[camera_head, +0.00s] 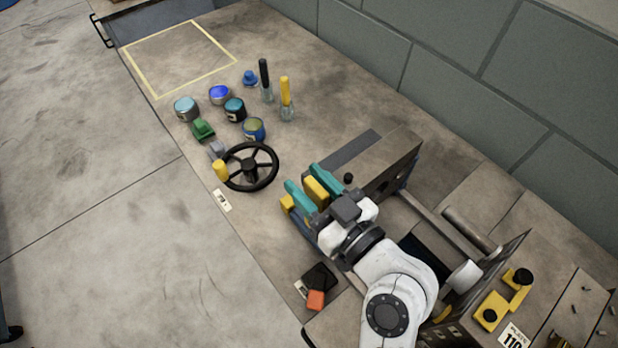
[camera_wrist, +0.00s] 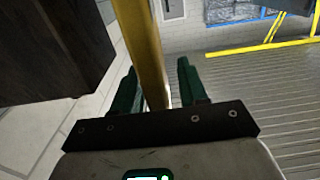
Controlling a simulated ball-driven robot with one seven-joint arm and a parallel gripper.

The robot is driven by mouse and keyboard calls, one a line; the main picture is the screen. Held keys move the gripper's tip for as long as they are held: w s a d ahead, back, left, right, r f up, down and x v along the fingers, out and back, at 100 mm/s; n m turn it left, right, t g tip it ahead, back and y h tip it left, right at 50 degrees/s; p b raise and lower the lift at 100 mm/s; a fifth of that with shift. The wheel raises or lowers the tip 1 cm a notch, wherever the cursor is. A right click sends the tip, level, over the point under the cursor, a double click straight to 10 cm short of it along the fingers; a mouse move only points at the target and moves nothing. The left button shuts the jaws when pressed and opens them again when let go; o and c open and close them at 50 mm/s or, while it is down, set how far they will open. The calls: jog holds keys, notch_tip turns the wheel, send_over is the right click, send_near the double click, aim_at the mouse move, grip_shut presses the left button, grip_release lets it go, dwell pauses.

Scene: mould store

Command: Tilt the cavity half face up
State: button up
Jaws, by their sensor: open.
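My gripper (camera_head: 303,178) has two teal fingers and is open. A yellow bar (camera_head: 316,190) stands between the fingers. In the wrist view the yellow bar (camera_wrist: 145,45) runs up between the fingers of my gripper (camera_wrist: 157,72), with a gap visible on the right; contact on the left is unclear. A brown-grey block (camera_head: 395,163) stands upright just beyond my gripper, and looks like one mould half. A second upright plate (camera_head: 505,262) with yellow brackets stands at the lower right. I cannot tell which is the cavity half. My arm hides part of the fixture between them.
A black handwheel (camera_head: 250,167) with a yellow knob is left of my gripper. Several tins, a green item (camera_head: 203,130) and two brushes stand beyond it. A yellow-outlined square (camera_head: 180,58) on the bench is empty. A grey wall (camera_head: 430,60) runs along the back.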

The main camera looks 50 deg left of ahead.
jog(key=shift+a, duration=0.1)
jog(key=shift+c, duration=0.3)
grip_shut()
dwell(0.4)
